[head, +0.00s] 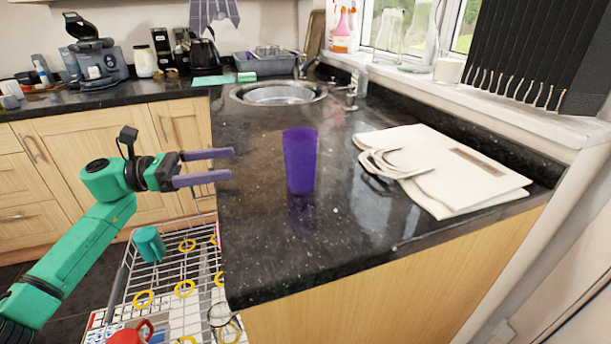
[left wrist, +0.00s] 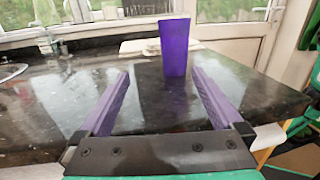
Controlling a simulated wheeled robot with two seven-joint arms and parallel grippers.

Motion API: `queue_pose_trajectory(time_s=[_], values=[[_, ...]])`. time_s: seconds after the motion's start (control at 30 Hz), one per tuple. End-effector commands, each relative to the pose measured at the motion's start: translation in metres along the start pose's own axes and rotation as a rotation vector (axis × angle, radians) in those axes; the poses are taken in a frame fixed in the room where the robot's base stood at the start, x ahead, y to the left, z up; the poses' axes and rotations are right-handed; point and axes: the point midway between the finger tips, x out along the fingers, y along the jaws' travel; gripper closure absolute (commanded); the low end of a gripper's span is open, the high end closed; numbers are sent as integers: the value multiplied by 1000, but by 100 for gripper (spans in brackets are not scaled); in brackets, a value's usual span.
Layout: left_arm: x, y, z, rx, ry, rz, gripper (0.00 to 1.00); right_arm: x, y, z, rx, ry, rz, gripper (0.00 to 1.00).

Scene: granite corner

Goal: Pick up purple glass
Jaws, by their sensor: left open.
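The purple glass (head: 300,160) stands upright on the dark granite worktop, near the front-left edge in the head view. In the left wrist view the purple glass (left wrist: 174,46) stands ahead, beyond and between my fingertips. My left gripper (head: 232,164) is open and empty, to the left of the glass with its fingers pointing at it. A gap remains between the fingertips and the glass. In the left wrist view the left gripper (left wrist: 160,76) shows its two purple fingers spread apart. My right gripper is not in view.
A folded cream cloth bag (head: 445,170) lies on the worktop right of the glass. A round metal sink (head: 278,94) with a tap is behind. An open dishwasher rack (head: 180,270) with a green mug (head: 149,244) is below left. The worktop (head: 350,250) in front is clear.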

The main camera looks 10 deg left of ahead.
Motion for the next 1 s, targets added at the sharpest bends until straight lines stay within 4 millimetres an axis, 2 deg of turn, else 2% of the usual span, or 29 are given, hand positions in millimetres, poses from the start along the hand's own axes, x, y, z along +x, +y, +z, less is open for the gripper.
queue_pose_trajectory(time_s=[0.03, 0.13, 0.27, 0.4, 0.57, 0.73, 0.83, 1.0], values=[[2, -5, -9, 42, 34, -23, 0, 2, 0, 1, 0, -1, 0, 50], [16, -8, -8, 63, 48, -37, 0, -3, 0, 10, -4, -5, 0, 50], [50, -9, -6, 61, 42, -38, 0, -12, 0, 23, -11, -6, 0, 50], [83, -10, -8, 60, 41, -35, 0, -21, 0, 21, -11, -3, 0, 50], [103, -10, -10, 58, 41, -34, 0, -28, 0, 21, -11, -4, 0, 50], [136, -11, -12, 57, 41, -33, 0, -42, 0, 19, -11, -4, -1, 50], [146, -10, -14, 57, 41, -31, 0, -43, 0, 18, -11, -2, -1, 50], [146, -10, -16, 57, 43, -30, 0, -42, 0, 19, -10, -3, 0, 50]])
